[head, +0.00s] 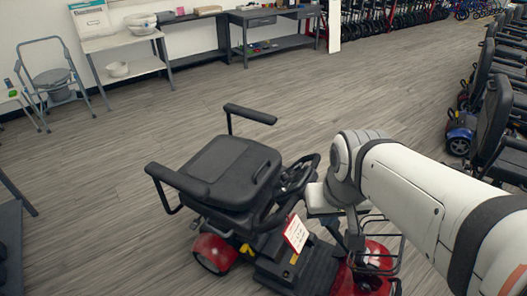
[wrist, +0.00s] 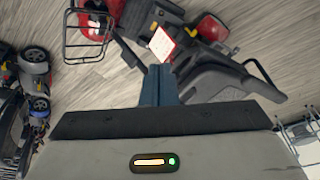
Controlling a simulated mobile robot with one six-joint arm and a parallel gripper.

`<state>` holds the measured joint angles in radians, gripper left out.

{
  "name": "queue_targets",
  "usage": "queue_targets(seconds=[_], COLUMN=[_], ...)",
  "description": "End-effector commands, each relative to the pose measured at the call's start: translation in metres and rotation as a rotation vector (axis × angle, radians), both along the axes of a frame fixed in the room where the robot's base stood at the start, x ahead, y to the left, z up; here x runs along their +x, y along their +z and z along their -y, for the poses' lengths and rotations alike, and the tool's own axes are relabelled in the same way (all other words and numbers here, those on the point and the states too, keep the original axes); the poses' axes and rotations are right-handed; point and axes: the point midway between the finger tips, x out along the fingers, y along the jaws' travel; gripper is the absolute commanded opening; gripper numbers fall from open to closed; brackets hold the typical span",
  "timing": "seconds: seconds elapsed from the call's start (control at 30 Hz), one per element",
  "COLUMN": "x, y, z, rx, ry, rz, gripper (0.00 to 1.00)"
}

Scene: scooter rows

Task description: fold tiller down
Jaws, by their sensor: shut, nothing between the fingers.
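A red and black mobility scooter (head: 225,190) stands in the middle of the floor in the head view, with its backrest folded down on the seat. Its tiller's black handlebar loop (head: 297,175) rises close to the front edge of the seat. My arm hides part of the tiller column. A white and red tag (head: 296,233) hangs below the handlebar; it also shows in the wrist view (wrist: 161,43). My gripper (wrist: 159,68) has its fingers together, empty, with the tips just below the tag in the picture. Whether they touch the scooter I cannot tell.
A wire basket (head: 375,258) is at the scooter's front. More scooters (head: 490,120) line the right side. A commode chair (head: 52,80) and a white shelf table (head: 125,45) stand at the back left. The floor (head: 120,180) left of the scooter is clear.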

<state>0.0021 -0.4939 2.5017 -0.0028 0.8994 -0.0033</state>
Motion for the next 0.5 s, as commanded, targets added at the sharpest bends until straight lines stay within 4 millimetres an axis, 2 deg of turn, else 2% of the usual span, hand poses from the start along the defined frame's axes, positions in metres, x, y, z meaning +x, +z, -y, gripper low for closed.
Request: queue_targets(seconds=[0.27,0.37,0.5], x=[0.002,0.013,0.048], y=[-0.001,-0.005,-0.018], z=[0.0,-0.002,-0.003], rx=[-0.001,-0.011,-0.041], ry=[0.006,0.035,0.121], rz=[-0.003,-0.018,-0.063], gripper=[0.0,0.0,0.0])
